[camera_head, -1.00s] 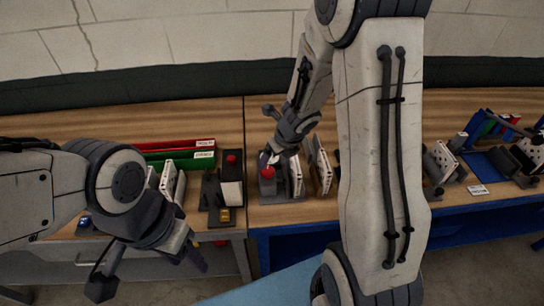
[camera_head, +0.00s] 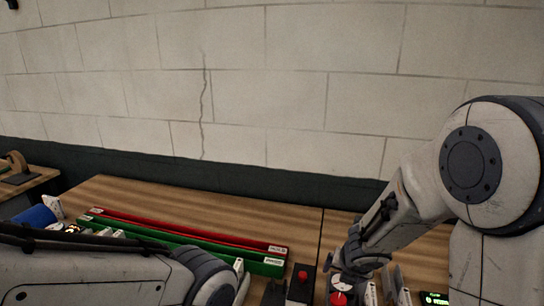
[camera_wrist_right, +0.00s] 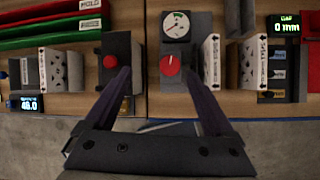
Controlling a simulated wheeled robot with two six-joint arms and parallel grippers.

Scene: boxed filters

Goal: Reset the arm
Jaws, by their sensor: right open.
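My right gripper (camera_wrist_right: 158,85) is open and empty in the right wrist view, its two dark fingers spread apart above the bench. Between and just beyond the fingers are a dark block with a red button (camera_wrist_right: 109,61) and a grey stand with a round gauge (camera_wrist_right: 177,27) and a red knob (camera_wrist_right: 170,65). I cannot tell whether a finger touches either one. In the head view my right wrist hangs over the gauge stand at the lower right, and its fingertips cannot be made out. My left arm crosses the lower left, with its gripper out of frame.
Long red (camera_head: 185,228) and green (camera_head: 262,264) trays lie on the wooden bench (camera_head: 150,200). White perforated filters (camera_wrist_right: 55,68) stand in holders on both sides. A small screen reads 0 mm (camera_wrist_right: 289,27). A pale block wall stands behind; the bench behind the trays is clear.

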